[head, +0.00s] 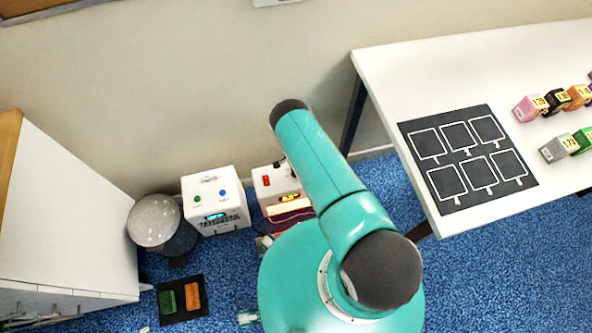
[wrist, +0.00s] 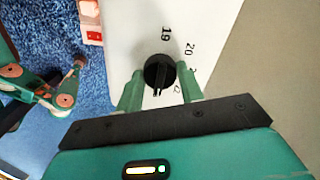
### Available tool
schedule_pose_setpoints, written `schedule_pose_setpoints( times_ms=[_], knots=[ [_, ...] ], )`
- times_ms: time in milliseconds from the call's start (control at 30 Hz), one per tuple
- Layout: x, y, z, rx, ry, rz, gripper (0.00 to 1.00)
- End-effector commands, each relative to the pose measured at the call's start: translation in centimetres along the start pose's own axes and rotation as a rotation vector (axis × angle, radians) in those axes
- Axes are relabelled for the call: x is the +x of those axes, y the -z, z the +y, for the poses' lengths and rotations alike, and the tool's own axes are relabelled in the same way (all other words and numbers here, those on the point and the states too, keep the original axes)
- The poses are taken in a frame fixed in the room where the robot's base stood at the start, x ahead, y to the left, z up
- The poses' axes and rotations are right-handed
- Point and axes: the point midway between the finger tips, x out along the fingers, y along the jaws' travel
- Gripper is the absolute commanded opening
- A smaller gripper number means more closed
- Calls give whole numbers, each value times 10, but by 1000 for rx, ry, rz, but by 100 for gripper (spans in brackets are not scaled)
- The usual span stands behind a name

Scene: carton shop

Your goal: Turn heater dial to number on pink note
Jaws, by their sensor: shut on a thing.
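The heater dial (wrist: 159,71) is a round black knob with a raised bar on a white panel (wrist: 130,25) in the wrist view. Printed numbers 19 and 20 show beside it; others are partly hidden by a finger. My gripper (wrist: 160,88) is shut on the dial, one green finger on each side. In the head view, a white box with a red switch (head: 266,180) stands on the floor, partly behind my arm; my gripper is hidden there. I cannot make out a pink note in either view.
A white box with green and blue buttons (head: 214,205) and a grey cylinder (head: 157,219) stand left of the red-switch box. A black mat (head: 181,281) with green and orange blocks lies on the blue floor. A white table (head: 400,75) with small cartons is at right.

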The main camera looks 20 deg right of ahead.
Motion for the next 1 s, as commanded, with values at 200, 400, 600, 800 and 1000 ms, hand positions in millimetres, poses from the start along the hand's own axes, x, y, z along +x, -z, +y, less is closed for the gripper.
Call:
schedule_pose_setpoints(
  times_ms=[200, 400, 600, 800, 1000],
  knots=[
    [0, 1, 0, 1, 1, 1, 49],
    [0, 0, 0, 0, 1, 0, 59],
    [-3, 0, 0, 0, 1, 0, 59],
    [-23, 0, -1, 0, 1, 0, 59],
    [-59, 1, -1, 0, 2, 1, 59]
  ],
)
